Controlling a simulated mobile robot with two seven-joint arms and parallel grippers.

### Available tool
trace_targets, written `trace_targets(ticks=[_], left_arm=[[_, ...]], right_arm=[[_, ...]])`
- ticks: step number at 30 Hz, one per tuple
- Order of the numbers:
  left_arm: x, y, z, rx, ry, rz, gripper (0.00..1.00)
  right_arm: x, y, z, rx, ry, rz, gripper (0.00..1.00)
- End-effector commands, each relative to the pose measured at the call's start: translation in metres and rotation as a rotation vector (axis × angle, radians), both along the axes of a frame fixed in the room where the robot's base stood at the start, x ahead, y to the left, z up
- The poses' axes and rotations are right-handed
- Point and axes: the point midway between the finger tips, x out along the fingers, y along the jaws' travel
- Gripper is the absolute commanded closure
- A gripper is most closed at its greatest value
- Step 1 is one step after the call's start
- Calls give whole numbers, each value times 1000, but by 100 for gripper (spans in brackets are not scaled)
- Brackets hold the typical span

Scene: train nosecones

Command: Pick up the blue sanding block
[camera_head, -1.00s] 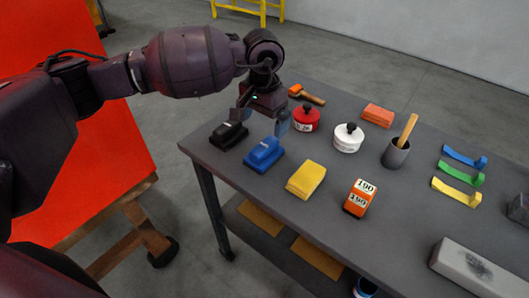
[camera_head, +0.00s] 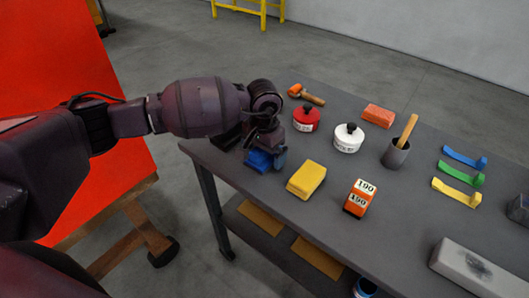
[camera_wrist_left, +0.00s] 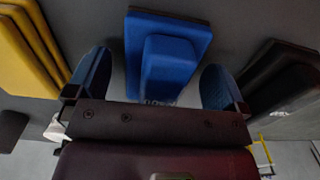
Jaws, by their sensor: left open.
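The blue sanding block (camera_head: 260,161) lies on the grey table near its left end, partly hidden by my left gripper (camera_head: 262,150) in the head view. In the left wrist view, the blue block (camera_wrist_left: 168,58) sits between the two fingers of my left gripper (camera_wrist_left: 157,80). The fingers are open, one on each side of the block's raised grip, with gaps showing. My right gripper is not in view.
A black block (camera_wrist_left: 283,82) is close beside one finger, and a yellow block (camera_head: 306,179) lies on the other side.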

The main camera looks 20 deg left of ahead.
Motion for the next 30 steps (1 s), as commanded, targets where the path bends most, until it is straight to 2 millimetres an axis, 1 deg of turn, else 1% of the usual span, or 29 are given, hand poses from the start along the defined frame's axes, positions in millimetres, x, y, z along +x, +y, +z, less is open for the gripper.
trace_targets(ticks=[5,6,8,15,17,25,28,30], left_arm=[[0,0,0,-1,-2,0,1],[0,0,0,0,-1,0,4],[0,0,0,0,-1,0,13],[0,0,0,0,-1,0,50],[0,0,0,0,-1,0,58],[1,0,3,-1,-2,0,58],[1,0,10,-1,-3,0,58],[1,0,19,-1,-5,0,58]], right_arm=[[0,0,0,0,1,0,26],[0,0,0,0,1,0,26],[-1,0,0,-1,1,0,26],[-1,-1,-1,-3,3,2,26],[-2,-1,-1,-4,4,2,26],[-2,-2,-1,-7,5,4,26],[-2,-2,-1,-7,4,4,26],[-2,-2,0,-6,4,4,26]])
